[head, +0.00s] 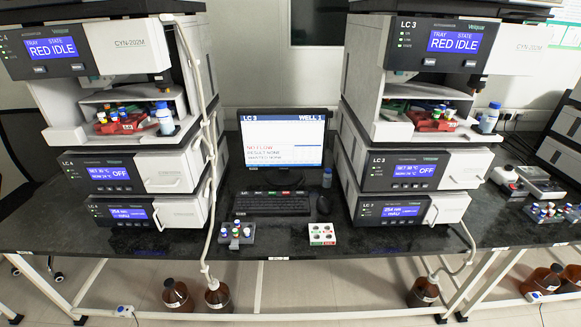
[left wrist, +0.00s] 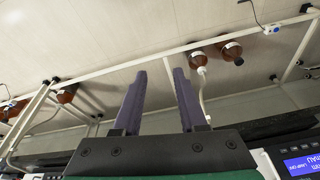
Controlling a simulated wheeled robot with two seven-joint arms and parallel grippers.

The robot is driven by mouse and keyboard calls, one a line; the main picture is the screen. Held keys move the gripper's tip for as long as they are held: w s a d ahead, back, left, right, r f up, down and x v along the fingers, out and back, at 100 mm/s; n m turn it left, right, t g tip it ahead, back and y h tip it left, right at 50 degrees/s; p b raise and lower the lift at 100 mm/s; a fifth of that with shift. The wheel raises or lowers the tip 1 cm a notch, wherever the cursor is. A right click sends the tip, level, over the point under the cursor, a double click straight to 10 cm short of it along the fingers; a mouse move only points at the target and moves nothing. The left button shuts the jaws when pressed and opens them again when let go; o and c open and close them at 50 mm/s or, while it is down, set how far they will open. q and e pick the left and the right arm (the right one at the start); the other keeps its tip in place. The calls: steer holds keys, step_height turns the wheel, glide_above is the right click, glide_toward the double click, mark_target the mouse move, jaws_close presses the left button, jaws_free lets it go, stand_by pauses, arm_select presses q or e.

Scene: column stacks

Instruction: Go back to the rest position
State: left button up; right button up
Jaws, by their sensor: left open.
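My left gripper (left wrist: 159,72) shows in the left wrist view with its two dark purple fingers apart and nothing between them. Floor and a white bench rail (left wrist: 118,64) show beyond the fingers, and the picture is upside down. Neither of my arms shows in the head view. My right gripper is in no view.
A black bench (head: 285,249) carries the LC 4 stack (head: 118,172) at left and the LC 3 stack (head: 413,171) at right. Between them are a monitor (head: 284,140), keyboard (head: 271,203), vial rack (head: 235,240) and white block (head: 321,240). Brown bottles (head: 177,293) stand below.

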arm_select(q)
steer(key=s+f+g, duration=0.1)
steer(key=s+f, duration=0.1)
steer(key=f, duration=0.7)
steer(key=s+f, duration=0.3)
steer(key=f, duration=0.5)
steer(key=s+a+f+g, duration=0.1)
steer(key=s+a+f, duration=0.2)
steer(key=s+f, duration=0.9)
steer(key=s, duration=0.3)
steer(key=shift+a+f, duration=0.15)
steer(key=shift+f, duration=0.1)
